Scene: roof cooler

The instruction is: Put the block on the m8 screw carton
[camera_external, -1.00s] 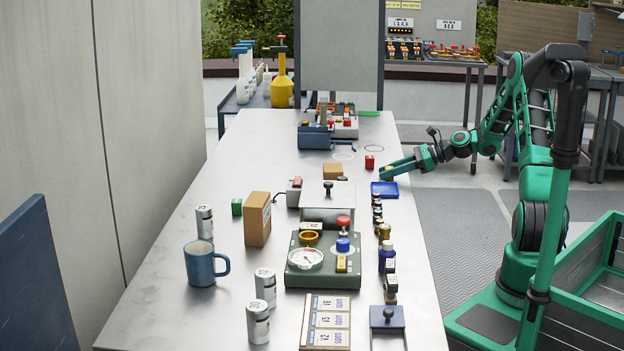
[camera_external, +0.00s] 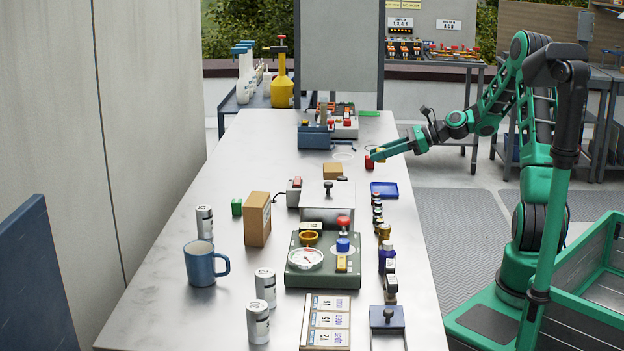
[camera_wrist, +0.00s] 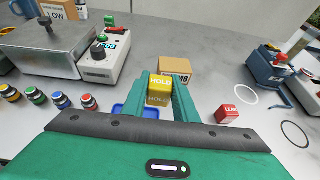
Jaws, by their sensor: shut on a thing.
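My gripper (camera_wrist: 161,98) is shut on a yellow block (camera_wrist: 160,84) marked HOLD, held between its two green fingers. In the external view my gripper (camera_external: 375,155) is above the right edge of the bench, close to the red block, and the yellow block is hard to make out there. The m8 screw carton (camera_wrist: 176,66) is a small brown box, seen just beyond the yellow block in the wrist view, its label partly hidden. In the external view the carton (camera_external: 332,171) stands on the bench to the left of my gripper, apart from it.
A red block (camera_wrist: 227,114) marked LEAK stands right of my gripper in the wrist view. A blue tray (camera_external: 385,185) lies on the bench. A blue-grey device (camera_external: 314,138) stands farther back.

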